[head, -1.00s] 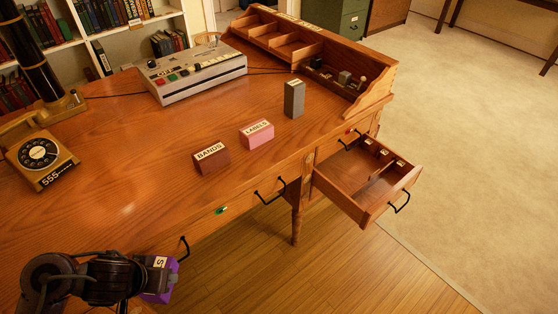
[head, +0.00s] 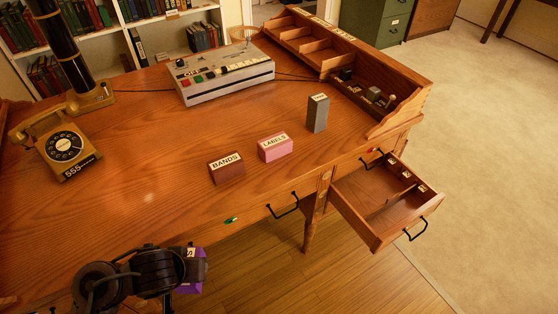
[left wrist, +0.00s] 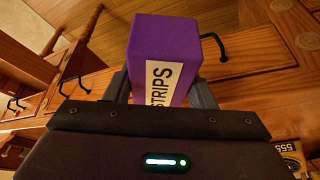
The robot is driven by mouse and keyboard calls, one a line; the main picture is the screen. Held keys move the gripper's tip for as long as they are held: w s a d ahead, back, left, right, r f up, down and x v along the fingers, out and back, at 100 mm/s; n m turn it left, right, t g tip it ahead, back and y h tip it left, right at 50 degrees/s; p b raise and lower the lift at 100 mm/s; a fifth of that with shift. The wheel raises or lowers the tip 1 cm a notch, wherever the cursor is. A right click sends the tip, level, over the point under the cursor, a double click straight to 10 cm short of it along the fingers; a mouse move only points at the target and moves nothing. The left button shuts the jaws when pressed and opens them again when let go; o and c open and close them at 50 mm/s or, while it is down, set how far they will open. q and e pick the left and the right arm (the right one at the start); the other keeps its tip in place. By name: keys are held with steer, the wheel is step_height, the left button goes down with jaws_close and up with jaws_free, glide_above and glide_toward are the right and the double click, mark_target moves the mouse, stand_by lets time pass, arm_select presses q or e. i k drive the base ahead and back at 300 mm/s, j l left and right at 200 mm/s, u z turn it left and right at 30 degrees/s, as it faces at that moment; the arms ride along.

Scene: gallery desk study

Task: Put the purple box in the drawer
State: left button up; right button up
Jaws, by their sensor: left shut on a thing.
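The purple box (left wrist: 165,45), labelled STRIPS, is held between the fingers of my left gripper (left wrist: 162,88). In the head view the purple box (head: 192,272) shows partly behind my left gripper (head: 185,268), in front of the desk's front edge at the lower left. The open drawer (head: 416,226) sticks out from the desk's right end. It has a low divider and several small labelled pieces along its far right wall. My left gripper is well to the left of the drawer. My right gripper is not in view.
On the desk (head: 130,180) stand a brown BANDS box (head: 227,169), a pink LABELS box (head: 275,148), a grey box (head: 317,114), a yellow phone (head: 62,148) and a grey button console (head: 222,76). Black handles (head: 284,207) jut from the desk front. Floor is open right of the drawer.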

mark_target(385, 191)
steer(key=i+l+u, duration=0.35)
steer(key=l, duration=0.45)
steer(key=l+u, duration=0.35)
steer(key=l, duration=0.5)
steer(key=i+l+u, duration=0.1)
steer(key=l+u, duration=0.2)
steer(key=l, duration=0.65)
steer(key=l+u, duration=0.25)
steer(key=l, duration=0.3)
steer(key=l+u, duration=0.25)
steer(key=l, duration=0.3)
steer(key=l+u, duration=0.25)
steer(key=l, duration=0.35)
steer(key=k+l+u, duration=0.1)
steer(key=l+u, duration=0.15)
steer(key=l, duration=0.25)
steer(key=k+l+u, duration=0.2)
steer(key=l, duration=0.35)
steer(key=i, duration=0.05)
